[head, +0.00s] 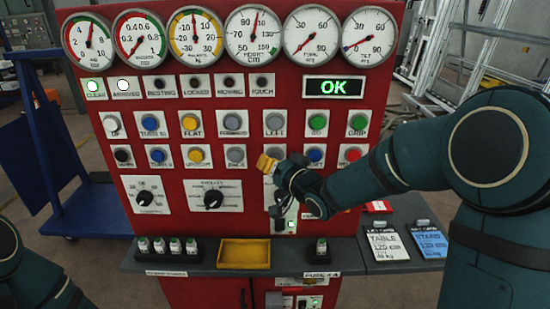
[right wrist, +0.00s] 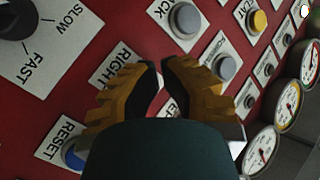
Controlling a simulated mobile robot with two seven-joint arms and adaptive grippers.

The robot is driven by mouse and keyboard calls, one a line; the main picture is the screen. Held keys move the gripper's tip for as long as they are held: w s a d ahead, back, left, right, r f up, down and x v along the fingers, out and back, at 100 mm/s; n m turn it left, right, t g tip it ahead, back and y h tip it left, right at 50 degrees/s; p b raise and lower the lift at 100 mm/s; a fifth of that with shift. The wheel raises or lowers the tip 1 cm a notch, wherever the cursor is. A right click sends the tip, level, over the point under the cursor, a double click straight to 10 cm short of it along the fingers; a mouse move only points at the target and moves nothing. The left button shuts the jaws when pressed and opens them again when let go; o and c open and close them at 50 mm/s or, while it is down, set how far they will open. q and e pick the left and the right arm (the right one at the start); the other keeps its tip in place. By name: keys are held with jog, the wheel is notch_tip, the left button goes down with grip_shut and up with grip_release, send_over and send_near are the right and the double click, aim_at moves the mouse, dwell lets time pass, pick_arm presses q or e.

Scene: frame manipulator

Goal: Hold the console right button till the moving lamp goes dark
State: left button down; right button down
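The red console (head: 290,225) fills the middle of the head view. Its moving lamp (head: 230,82) is dark. My right gripper (head: 267,163) has its yellow fingertips at the place of the right button, below the left button (head: 274,122). The right button is hidden behind the fingers, so contact cannot be told. In the right wrist view the RIGHT label (right wrist: 115,67) is beside the fingertips (right wrist: 163,68). The tips are close together; whether they meet is unclear. I see nothing held. My left gripper is out of view.
The clear lamp (head: 92,87) and arrived lamp (head: 126,86) are lit. The display (head: 334,87) reads OK. The blue reset button (head: 315,155) and red stop button (head: 353,155) are close to the right arm. A yellow tray (head: 244,266) and a dark ledge (head: 215,268) are below.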

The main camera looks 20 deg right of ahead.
jog(key=s, duration=0.2)
jog(key=s+a+b, duration=0.1)
jog(key=s, duration=0.1)
jog(key=shift+s+a+b, duration=0.2)
jog(key=shift+s+b, duration=0.1)
jog(key=shift+s, duration=0.1)
jog(key=s+a+f+g+h, duration=0.1)
jog(key=s+f+g, duration=0.2)
jog(key=f, duration=0.9)
jog(key=s+f+g+h, duration=0.1)
jog(key=s+f+g, duration=0.15)
jog(key=f, duration=0.85)
jog(key=s+a+f+g, duration=0.2)
jog(key=s+f+g, duration=0.2)
jog(key=s+f, duration=0.4)
jog(key=s+a+f+n+g, duration=0.1)
jog(key=s+f+g, duration=0.3)
jog(key=s+f, duration=0.4)
jog(key=shift+s+a+f+n, duration=0.3)
jog(key=shift+s+a, duration=0.2)
jog(key=shift+s, duration=0.15)
